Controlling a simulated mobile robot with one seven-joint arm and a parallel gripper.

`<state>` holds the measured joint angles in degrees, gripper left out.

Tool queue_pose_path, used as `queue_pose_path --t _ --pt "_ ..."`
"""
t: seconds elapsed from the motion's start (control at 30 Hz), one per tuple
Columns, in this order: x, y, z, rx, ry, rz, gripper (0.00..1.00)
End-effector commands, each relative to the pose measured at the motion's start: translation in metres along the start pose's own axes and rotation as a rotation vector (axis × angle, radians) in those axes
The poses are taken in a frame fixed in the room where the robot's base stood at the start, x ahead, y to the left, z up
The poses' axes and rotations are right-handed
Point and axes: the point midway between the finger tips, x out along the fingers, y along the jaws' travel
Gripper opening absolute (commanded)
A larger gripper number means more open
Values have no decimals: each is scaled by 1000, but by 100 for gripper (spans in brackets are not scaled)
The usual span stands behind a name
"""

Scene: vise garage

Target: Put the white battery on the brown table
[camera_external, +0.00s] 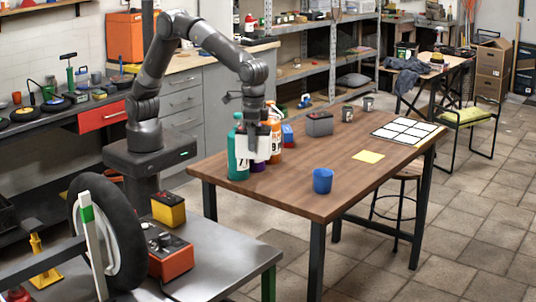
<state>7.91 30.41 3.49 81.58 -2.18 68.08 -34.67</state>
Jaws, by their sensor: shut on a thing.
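My gripper (253,150) reaches down over the left back part of the brown table (370,178), among several bottles. It is shut on a small white and purple object (264,148). The bottles and my fingers partly hide this object, so I cannot tell whether it is the white battery or whether it touches the table. A grey box-shaped battery (319,124) stands on the table to the right. No other clearly white battery shows.
A teal bottle (238,158) and an orange bottle (274,128) stand close around my gripper. A blue cup (322,181), yellow paper (369,156) and white grid sheet (404,131) are on the table. A yellow battery (168,209) is on the near grey bench.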

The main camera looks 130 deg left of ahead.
Motion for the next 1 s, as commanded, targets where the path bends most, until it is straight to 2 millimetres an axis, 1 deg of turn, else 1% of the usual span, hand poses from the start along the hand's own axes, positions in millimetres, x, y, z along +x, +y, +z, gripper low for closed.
queue_pose_path --t 0.03,0.17,0.2,0.27,0.3,0.37,0.4,0.47,0.5,0.57,0.6,0.7,0.8,1.0 --pt "-1 -17 -19 -64 3 1 1" --pt "-1 -61 -58 -230 2 1 1" --pt "-2 -76 -70 -283 4 2 1" --pt "-2 -99 -87 -361 3 2 1" --pt "-2 -114 -97 -413 3 2 1" --pt "-2 -138 -112 -489 3 2 1" --pt "-2 -153 -121 -538 4 3 1" --pt "-2 -176 -134 -610 4 2 1" --pt "-2 -192 -141 -655 4 2 1" --pt "-2 -214 -150 -719 5 1 1" --pt "-2 -227 -156 -759 5 1 1" --pt "-2 -255 -167 -840 7 2 1" --pt "-2 -278 -174 -904 6 1 1" --pt "-2 -309 -182 -989 6 1 1"
